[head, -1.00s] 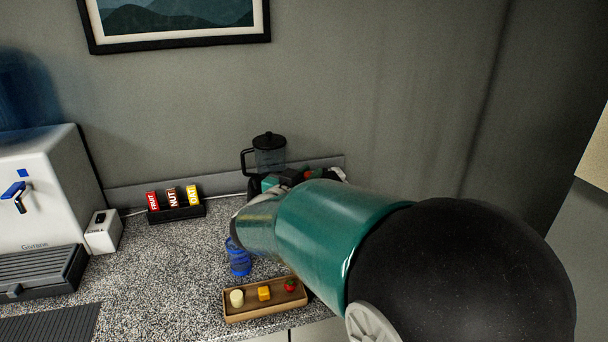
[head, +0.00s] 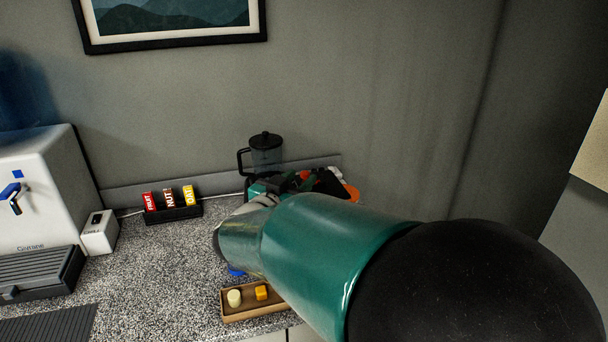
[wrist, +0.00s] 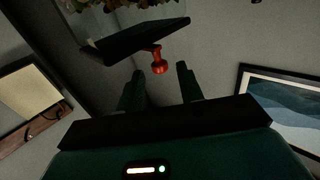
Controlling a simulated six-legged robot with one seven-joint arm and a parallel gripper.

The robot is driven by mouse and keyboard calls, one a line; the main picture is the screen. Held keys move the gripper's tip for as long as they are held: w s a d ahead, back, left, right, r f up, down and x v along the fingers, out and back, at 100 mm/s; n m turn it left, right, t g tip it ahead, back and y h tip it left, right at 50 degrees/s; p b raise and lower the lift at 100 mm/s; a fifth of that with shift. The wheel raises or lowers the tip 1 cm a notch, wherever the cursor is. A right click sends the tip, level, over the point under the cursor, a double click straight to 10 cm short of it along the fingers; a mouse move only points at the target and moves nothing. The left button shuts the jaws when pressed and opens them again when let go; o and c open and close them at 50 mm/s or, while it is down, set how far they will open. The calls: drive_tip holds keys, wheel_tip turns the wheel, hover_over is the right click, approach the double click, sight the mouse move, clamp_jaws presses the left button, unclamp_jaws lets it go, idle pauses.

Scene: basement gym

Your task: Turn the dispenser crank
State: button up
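The dispenser's red crank knob (wrist: 158,62) shows in the wrist view, on a short stem by a dark flat part (wrist: 135,40). Above it is a clear container with brownish pieces (wrist: 112,5), cut off by the picture edge. My gripper (wrist: 158,84) is open and empty. Its two dark fingers stand apart, and the knob appears between and just beyond their tips; I see no contact. In the head view, my arm covers most of the dispenser area. An orange-red rounded piece (head: 352,191) shows beyond my wrist; I cannot tell what it belongs to.
A blender (head: 266,155) stands by the wall. A rack of labelled bars (head: 173,212) and a white machine with a blue lever (head: 32,190) are at left. A wooden tray (head: 240,314) and a mostly hidden blue object (head: 236,271) are near my arm. The left-centre counter is clear.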

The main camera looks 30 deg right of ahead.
drive_tip(key=v, duration=1)
drive_tip(key=shift+o, duration=0.2)
